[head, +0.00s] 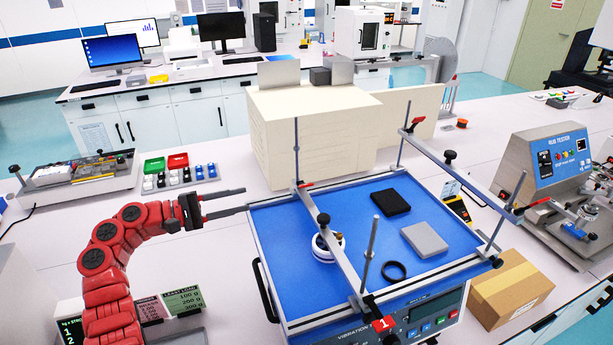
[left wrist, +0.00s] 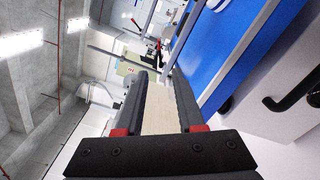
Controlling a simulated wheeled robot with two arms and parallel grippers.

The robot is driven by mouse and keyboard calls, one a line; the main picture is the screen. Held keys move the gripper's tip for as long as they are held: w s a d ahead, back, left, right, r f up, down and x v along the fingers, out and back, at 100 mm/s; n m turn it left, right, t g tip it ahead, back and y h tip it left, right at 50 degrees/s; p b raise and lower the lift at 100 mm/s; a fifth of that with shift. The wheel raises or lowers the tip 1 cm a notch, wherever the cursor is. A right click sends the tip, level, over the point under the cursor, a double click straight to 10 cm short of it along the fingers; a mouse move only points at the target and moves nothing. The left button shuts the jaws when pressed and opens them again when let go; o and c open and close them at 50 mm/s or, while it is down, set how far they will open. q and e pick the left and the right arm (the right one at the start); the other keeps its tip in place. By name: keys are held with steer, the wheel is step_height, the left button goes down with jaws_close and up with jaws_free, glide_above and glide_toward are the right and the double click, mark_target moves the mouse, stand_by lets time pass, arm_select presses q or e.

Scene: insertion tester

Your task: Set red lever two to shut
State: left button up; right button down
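The vibration tester (head: 280,260) has a blue top with two clamp bars across it. A red lever (head: 382,323) with a white "1" sits at the near end of the left bar. Other red levers sit at that bar's far end (head: 305,185), at the right bar's far end (head: 418,122) and at its near end (head: 538,203). No "2" label is readable. My left gripper (head: 246,199) is open and empty, left of the left bar's far-end lever and apart from it. In the left wrist view its fingers (left wrist: 161,80) are spread, with a small red part beyond them. My right gripper is not seen.
A white ring-like part (head: 327,247), a black block (head: 391,202), a grey block (head: 424,240) and a black ring (head: 394,270) lie on the blue top. Upright rods rise at the bar ends. A large beige box (head: 310,135) stands behind; a cardboard box (head: 510,288) sits right.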

arm_select(q)
steer(key=p, duration=0.2)
glide_toward(299, 186)
steer(key=p+x, duration=0.3)
steer(key=x, duration=0.7)
steer(key=shift+d+p, duration=0.2)
steer(key=shift+p, duration=0.2)
steer(key=shift+w+d, duration=0.15)
steer(key=shift+d, duration=0.25)
steer(key=shift+w+d+f, duration=0.15)
steer(key=shift+w+d, duration=0.1)
steer(key=shift+s, duration=0.1)
steer(key=shift+c, duration=0.6)
jaws_close()
